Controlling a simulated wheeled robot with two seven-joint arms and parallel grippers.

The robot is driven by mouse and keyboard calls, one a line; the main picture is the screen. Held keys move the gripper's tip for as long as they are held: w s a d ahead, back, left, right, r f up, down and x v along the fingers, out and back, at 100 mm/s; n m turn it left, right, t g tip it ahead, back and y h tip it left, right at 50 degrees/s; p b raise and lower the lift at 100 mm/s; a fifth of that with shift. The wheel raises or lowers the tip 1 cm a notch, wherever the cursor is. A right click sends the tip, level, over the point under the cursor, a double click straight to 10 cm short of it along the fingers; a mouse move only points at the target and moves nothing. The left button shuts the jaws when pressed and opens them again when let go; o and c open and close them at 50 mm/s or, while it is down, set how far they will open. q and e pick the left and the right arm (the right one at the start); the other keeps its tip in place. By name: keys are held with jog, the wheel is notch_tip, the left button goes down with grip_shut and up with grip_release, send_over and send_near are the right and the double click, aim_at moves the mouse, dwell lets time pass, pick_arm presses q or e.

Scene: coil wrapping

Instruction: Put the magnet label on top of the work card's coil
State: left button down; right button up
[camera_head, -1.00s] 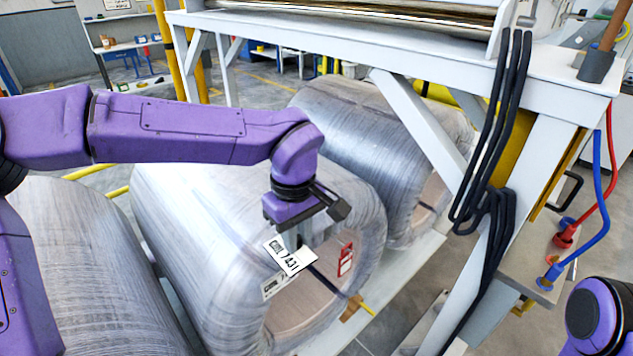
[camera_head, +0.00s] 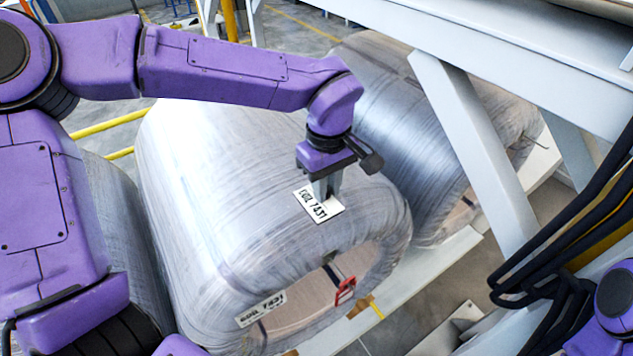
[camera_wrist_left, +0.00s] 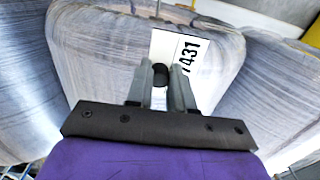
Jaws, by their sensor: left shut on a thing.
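My left gripper (camera_head: 326,190) is shut on the magnet label (camera_head: 318,207), a white plate with black print ending in 7431. It holds the label over the upper surface of the middle wrapped coil (camera_head: 225,180), close to its front rim. I cannot tell whether the label touches the wrap. In the left wrist view the fingers (camera_wrist_left: 161,80) hide part of the label (camera_wrist_left: 167,45). A smaller white label (camera_head: 262,309), also ending in 7431, is on this coil's front face. No work card can be made out. My right gripper is not in view.
A second wrapped coil (camera_head: 395,95) lies behind to the right, and another (camera_head: 122,235) lies at left, partly hidden by my arm. A red tag (camera_head: 345,291) hangs at the middle coil's opening. A white steel frame (camera_head: 470,140) and black cables (camera_head: 570,240) stand at right.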

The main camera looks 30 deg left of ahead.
pick_arm(q)
jog(key=a, duration=0.1)
jog(key=a+p, duration=0.1)
jog(key=w+a+f+p, duration=0.1)
jog(key=shift+w+a, duration=0.1)
jog(key=shift+a, duration=0.3)
jog(key=w+a+f, duration=0.1)
jog(key=w+f, duration=0.1)
jog(key=w+a+f+p, duration=0.1)
jog(key=w+f, duration=0.1)
jog(key=w+a+f, duration=0.1)
jog(key=w+f, duration=0.1)
jog(key=shift+a+f+p, duration=0.1)
jog(key=shift+f+p, duration=0.05)
jog(key=shift+p, duration=0.25)
jog(key=shift+a+f, duration=0.4)
jog(key=shift+f, duration=0.1)
notch_tip(320, 180, down, 3)
jog(key=shift+w+a+f+p, duration=0.1)
jog(key=shift+w+f+p, duration=0.1)
jog(key=shift+p, duration=0.3)
jog(key=shift+w+f, duration=0.1)
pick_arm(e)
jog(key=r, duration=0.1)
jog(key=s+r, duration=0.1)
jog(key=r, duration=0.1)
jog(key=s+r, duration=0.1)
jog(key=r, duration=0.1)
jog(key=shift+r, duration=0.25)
